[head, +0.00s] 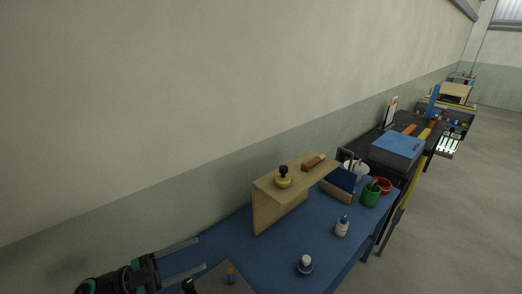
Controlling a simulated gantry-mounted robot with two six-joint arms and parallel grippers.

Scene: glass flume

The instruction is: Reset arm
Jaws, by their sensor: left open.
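My left arm comes in at the bottom left. Its gripper (201,252) has two long grey fingers spread apart, pointing right, with nothing seen between them. The fingers are over or beside the left end of a blue-topped table (232,228); their height above it is hard to tell. My right gripper is not in view.
A wooden shelf (266,214) on the table bears a yellow jar (282,180) and a brown block (312,163). A white bottle (342,229), a dark-based bottle (305,267), a green cup (370,195) and a red cup (384,185) stand nearby. A wall runs behind.

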